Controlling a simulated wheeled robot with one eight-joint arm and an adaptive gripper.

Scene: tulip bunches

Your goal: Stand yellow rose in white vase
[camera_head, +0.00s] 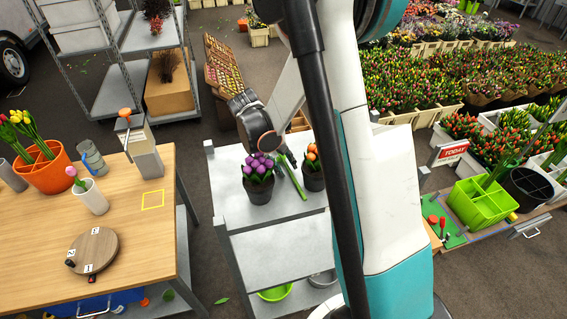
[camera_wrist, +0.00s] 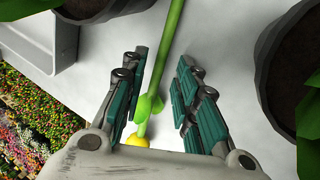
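The yellow rose shows in the wrist view as a yellow bloom (camera_wrist: 137,141) near my palm, with its green stem (camera_wrist: 170,45) running up the picture between my fingers over a light grey surface. My gripper (camera_wrist: 161,62) is open, with one finger on each side of the stem and a gap on both sides. In the head view, green stems (camera_head: 292,178) lie on the grey cart between two pots; no yellow bloom is clear there, and my arm hides part of that area. The white vase (camera_head: 94,199) stands on the wooden table at the left, with a pink flower in it.
Dark pots of purple tulips (camera_head: 258,185) and orange tulips (camera_head: 313,175) stand on the cart (camera_head: 230,205), flanking the stems. A round wooden board (camera_head: 95,248), an orange pot (camera_head: 45,170) and a grey-blue container (camera_head: 92,158) are near the vase. A gap separates table and cart.

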